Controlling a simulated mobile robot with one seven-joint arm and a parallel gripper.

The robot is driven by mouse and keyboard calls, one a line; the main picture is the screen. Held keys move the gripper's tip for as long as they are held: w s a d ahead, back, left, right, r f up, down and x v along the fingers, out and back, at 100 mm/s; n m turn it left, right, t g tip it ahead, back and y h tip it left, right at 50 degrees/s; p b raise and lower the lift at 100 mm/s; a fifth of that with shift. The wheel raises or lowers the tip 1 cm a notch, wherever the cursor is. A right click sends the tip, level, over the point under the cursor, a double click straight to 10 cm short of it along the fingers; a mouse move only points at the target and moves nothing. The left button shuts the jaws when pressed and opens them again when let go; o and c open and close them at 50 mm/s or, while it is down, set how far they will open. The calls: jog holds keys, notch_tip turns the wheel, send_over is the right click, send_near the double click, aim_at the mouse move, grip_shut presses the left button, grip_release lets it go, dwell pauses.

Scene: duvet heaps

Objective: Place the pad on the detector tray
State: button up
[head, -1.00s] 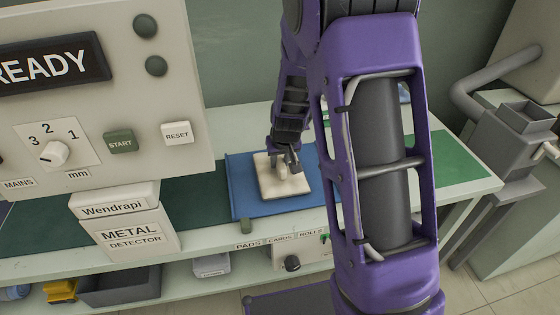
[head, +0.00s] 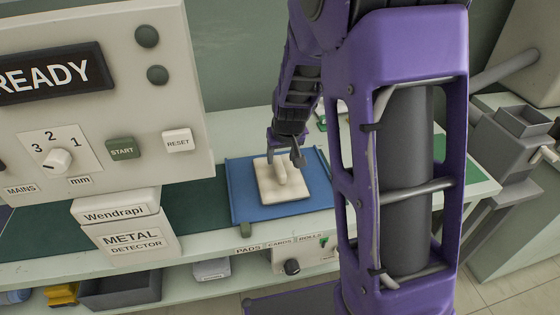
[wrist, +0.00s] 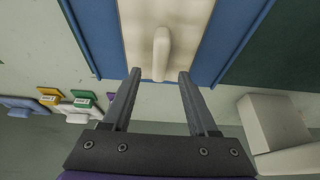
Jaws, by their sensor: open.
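The cream square pad (head: 286,193) with a raised grip bar (head: 280,171) lies flat on the blue tray (head: 239,188), inside its edges. The tray rests on the green belt beside the metal detector. My gripper (head: 287,150) is open and empty at the pad's far side, its fingers clear of the bar. In the wrist view, the grip bar (wrist: 161,50) stands ahead of and between my two fingertips (wrist: 159,76). The pad (wrist: 139,25) and the tray (wrist: 95,35) run off the top of that view.
The metal detector housing (head: 105,60) with its READY display stands at the left. Yellow and green clip-like items (wrist: 82,102) show in the wrist view. A grey machine (head: 520,140) is at the right. A shelf with bins (head: 120,290) lies below.

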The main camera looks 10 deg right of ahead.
jog(key=v, duration=0.6)
jog(key=shift+f+p, duration=0.1)
jog(key=shift+p, duration=0.3)
